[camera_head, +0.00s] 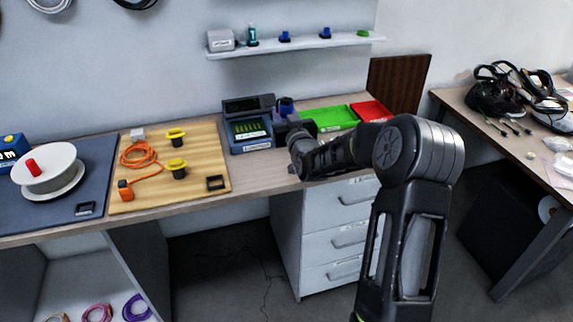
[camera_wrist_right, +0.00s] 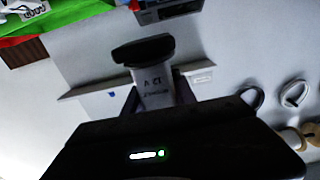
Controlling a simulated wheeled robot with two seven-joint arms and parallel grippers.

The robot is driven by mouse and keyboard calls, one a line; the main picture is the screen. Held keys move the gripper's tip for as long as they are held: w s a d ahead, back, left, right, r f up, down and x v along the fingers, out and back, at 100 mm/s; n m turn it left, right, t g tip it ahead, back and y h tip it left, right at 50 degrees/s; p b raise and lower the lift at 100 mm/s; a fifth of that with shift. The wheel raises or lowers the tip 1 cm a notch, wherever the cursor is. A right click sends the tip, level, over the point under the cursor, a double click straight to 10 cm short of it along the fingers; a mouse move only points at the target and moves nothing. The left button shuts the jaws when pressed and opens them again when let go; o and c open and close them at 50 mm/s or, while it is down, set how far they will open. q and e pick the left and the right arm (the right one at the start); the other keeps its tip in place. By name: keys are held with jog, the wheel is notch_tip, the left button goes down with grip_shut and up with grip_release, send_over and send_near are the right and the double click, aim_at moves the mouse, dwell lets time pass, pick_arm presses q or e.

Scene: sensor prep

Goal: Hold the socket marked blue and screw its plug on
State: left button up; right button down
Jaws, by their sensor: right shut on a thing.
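My right arm reaches over the back of the bench. Its gripper (camera_wrist_right: 157,98) is shut on a pale grey block with a dark top (camera_wrist_right: 152,88); its upside-down label seems to read "12 V". In the head view a dark blue thing (camera_head: 285,105) shows at the gripper, beside the grey tester. Two yellow-and-black round connectors (camera_head: 176,134) (camera_head: 179,168) stand on the wooden board. An orange cable (camera_head: 138,155) with an orange end piece (camera_head: 125,190) lies beside them. Small blue pieces (camera_head: 285,37) (camera_head: 325,33) stand on the wall shelf. I cannot tell which socket is marked blue. My left gripper is out of view.
The wooden board (camera_head: 205,150) lies left of the tester (camera_head: 248,128). A green tray (camera_head: 330,118) and a red tray (camera_head: 371,111) sit at the right end. A white spool (camera_head: 45,162) is on a dark mat at the left. A cluttered second table stands right.

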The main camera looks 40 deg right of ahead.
jog(key=shift+w+d+f, duration=0.1)
jog(key=shift+w, duration=0.05)
jog(key=shift+f+p, duration=0.55)
jog(key=shift+f, duration=2.35)
jog(key=shift+f, duration=0.1)
notch_tip(320, 180, down, 4)
jog(key=shift+r+p, duration=0.1)
jog(key=shift+p, duration=0.35)
